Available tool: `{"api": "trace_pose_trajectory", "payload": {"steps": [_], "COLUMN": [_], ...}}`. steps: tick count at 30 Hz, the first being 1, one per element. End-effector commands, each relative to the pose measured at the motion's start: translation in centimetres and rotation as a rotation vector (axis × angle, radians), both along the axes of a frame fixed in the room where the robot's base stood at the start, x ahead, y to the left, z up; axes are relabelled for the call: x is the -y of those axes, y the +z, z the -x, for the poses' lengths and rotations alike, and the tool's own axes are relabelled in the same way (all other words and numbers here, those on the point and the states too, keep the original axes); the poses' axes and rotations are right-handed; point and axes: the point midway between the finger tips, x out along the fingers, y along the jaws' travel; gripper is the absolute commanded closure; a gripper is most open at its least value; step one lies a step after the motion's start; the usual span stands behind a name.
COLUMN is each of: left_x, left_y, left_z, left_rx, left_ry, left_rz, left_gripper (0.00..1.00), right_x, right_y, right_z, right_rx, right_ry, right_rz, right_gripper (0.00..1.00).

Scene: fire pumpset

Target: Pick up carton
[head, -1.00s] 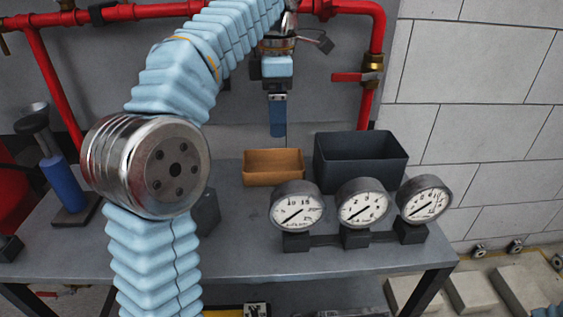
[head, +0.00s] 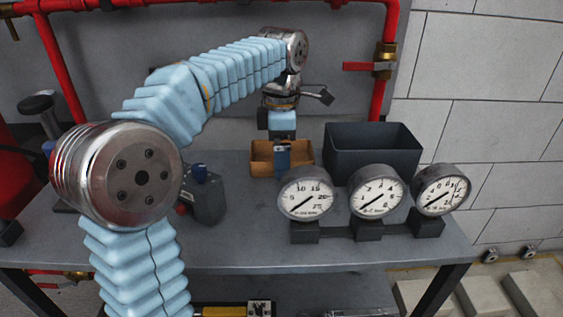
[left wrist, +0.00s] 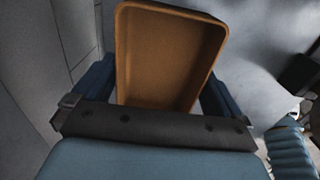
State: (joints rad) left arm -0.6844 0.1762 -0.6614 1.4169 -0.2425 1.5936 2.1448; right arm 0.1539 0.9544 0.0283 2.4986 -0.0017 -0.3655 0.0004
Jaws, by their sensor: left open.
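The carton is an open orange-brown box (head: 262,168) on the table, just left of a dark bin in the head view. It looks empty in the left wrist view (left wrist: 168,55). My left gripper (head: 283,160) is over the carton in the head view, pointing down. In the left wrist view its blue fingers (left wrist: 155,92) are spread apart, one on each side of the carton's near part. I cannot tell whether the fingers touch its walls. My right gripper is not in view.
A dark grey bin (head: 372,150) stands right next to the carton. Several pressure gauges (head: 375,192) stand in front of them. A dark device with a blue knob (head: 203,193) is to the left on the grey table (head: 250,250). Red pipes (head: 62,75) run behind.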

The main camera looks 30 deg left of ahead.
Motion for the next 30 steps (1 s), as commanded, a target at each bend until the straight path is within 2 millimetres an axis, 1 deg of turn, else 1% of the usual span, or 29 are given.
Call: {"api": "trace_pose_trajectory", "payload": {"steps": [2, 9, 10, 11, 18, 22, 26, 27, 29, 30], "left_x": [0.0, 0.0, 0.0, 0.0, 0.0, 0.0, 0.0, 0.1, 0.6, 0.9], "left_y": [0.0, 0.0, 0.0, 0.1, 0.2, 1.0, 3.0, 3.8, 5.0, 6.1], "left_z": [0.0, 0.0, 0.0, 0.0, 0.0, -0.1, -0.1, 0.2, 1.4, 2.2], "left_rx": [0.0, 0.0, 0.0, 0.0, 0.0, 0.0, 0.001, 0.002, 0.004, 0.005], "left_ry": [0.0, 0.0, 0.0, 0.0, 0.0, 0.0, 0.0, -0.002, -0.005, -0.005], "left_rz": [0.0, 0.0, 0.0, 0.0, 0.0, 0.0, 0.0, 0.002, 0.005, 0.005], "left_gripper": [0.02, 0.38, 0.43, 0.45, 0.45, 0.45, 0.45, 0.45, 0.45, 0.45], "right_x": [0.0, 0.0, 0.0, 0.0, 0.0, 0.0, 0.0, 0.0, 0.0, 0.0], "right_y": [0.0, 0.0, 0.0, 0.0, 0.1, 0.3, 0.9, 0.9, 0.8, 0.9], "right_z": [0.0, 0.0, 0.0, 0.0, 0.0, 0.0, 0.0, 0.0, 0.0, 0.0], "right_rx": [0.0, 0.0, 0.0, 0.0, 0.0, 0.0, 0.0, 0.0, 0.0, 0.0], "right_ry": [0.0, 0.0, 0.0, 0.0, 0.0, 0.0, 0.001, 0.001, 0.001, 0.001], "right_rz": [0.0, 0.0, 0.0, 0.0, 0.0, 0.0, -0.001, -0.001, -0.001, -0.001], "right_gripper": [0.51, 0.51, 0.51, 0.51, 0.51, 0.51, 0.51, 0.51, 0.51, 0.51]}}
